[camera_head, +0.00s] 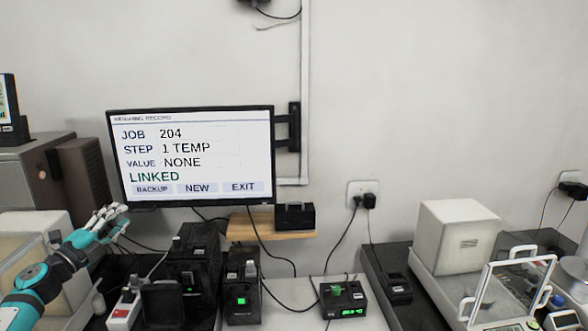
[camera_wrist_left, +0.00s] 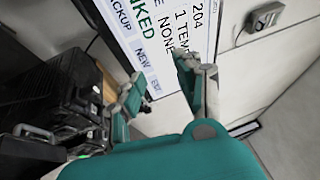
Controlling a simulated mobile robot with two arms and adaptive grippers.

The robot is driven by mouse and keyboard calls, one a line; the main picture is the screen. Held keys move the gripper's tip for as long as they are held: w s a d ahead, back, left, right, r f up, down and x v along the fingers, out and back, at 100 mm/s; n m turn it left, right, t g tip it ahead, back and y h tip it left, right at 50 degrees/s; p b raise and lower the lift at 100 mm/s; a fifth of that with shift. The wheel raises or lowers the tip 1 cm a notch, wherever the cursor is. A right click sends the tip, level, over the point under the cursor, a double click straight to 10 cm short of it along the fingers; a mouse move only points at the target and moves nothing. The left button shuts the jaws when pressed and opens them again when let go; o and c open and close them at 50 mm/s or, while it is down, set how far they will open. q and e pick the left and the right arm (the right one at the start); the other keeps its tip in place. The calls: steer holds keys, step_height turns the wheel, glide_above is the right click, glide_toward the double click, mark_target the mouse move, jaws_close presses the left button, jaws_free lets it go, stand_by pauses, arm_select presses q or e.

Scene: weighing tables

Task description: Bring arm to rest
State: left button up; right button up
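My left arm, teal and black, comes in from the lower left in the head view. Its gripper (camera_head: 112,218) is raised just in front of the lower left corner of the wall monitor (camera_head: 195,155). In the left wrist view the two fingers of my left gripper (camera_wrist_left: 160,80) stand apart with nothing between them. The monitor screen also shows beyond the fingers there (camera_wrist_left: 150,35), tilted in the picture; whether a fingertip touches it I cannot tell. My right gripper is in neither view.
Black devices (camera_head: 195,265) stand below the monitor, near my left gripper. A small wooden shelf (camera_head: 245,229) sticks out from the wall. A green-display device (camera_head: 343,299) stands in the middle, with a white box (camera_head: 455,235) and glass-sided balance (camera_head: 512,290) at right. Cables hang between.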

arm_select(q)
steer(key=s+d+f+n+g+y, duration=0.2)
steer(key=s+d+f+n+y, duration=0.35)
steer(key=f, duration=0.55)
steer(key=s+d+f+n+g+y, duration=0.2)
steer(key=s+d+f+n+y, duration=0.1)
steer(key=s+d+f+n, duration=0.65)
steer(key=s+d+f+n+g+h, duration=0.1)
steer(key=s+d+f+n+g, duration=0.2)
steer(key=s, duration=0.7)
steer(key=s+d+f+g+h, duration=0.15)
steer(key=s+f+g, duration=0.25)
steer(key=s, duration=0.7)
steer(key=s+d+f+n+g, duration=0.2)
steer(key=s+d+f+g, duration=0.15)
steer(key=s, duration=0.65)
step_height(320, 180, down, 33)
steer(key=s+g+b, duration=0.2)
steer(key=s+b, duration=0.1)
steer(key=b, duration=0.3)
steer(key=s+a+f+g+b, duration=0.1)
steer(key=s+a+f+b, duration=0.2)
steer(key=s+f, duration=1.2)
step_height(320, 180, down, 4)
steer(key=shift+s+r+b, duration=0.1)
steer(key=shift+s+b, duration=0.25)
steer(key=shift+b, duration=0.15)
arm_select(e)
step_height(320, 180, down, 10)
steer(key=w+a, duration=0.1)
